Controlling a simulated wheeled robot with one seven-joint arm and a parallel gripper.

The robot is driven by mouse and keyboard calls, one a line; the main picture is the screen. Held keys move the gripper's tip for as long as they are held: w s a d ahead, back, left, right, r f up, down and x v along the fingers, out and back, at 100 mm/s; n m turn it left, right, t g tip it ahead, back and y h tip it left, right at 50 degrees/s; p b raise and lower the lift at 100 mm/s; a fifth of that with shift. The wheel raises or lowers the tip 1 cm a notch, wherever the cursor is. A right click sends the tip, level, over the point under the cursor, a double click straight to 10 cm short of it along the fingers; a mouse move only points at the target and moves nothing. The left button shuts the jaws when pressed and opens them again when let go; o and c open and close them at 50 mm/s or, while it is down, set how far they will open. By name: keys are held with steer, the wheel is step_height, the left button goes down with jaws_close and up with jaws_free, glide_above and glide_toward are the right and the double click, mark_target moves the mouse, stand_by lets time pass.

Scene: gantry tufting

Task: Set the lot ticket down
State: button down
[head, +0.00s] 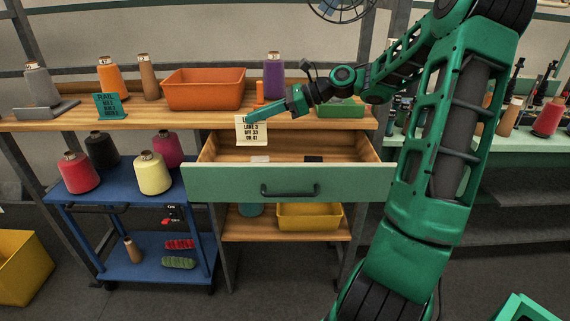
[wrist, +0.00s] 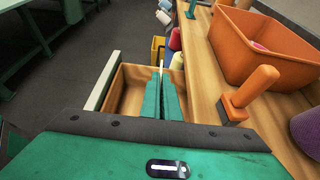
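The lot ticket (head: 251,131) is a small cream card with dark print, reading roughly "LANE 3 OFF 33 ON 41". My gripper (head: 252,119) is shut on its upper edge, and the card hangs upright in front of the workbench edge, above the back left of the open drawer (head: 228,184). In the wrist view the green fingers (wrist: 162,82) are close together, with the ticket (wrist: 161,65) showing as a thin pale strip, nearly edge-on, at their tips. The wooden drawer lies below them.
The wooden bench (head: 150,121) holds an orange bin (head: 204,89), yarn cones, a teal sign (head: 110,107), an orange-handled tool (wrist: 254,91) and a green box (head: 341,109). A blue cart (head: 119,193) with cones stands left. The drawer holds small light and dark items.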

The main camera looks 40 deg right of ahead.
steer(key=shift+s+d+f, duration=1.25)
steer(key=shift+s+f, duration=0.1)
steer(key=shift+f, duration=0.4)
steer(key=shift+s+d+f, duration=1.25)
steer(key=shift+s+f, duration=0.1)
steer(key=shift+f, duration=0.4)
steer(key=shift+s+d+f, duration=1.25)
steer(key=shift+s+f, duration=0.1)
steer(key=shift+f, duration=0.4)
steer(key=c, duration=2.3)
jaws_free()
steer(key=shift+f, duration=0.1)
steer(key=shift+o, duration=1.4)
steer(key=v, duration=1.2)
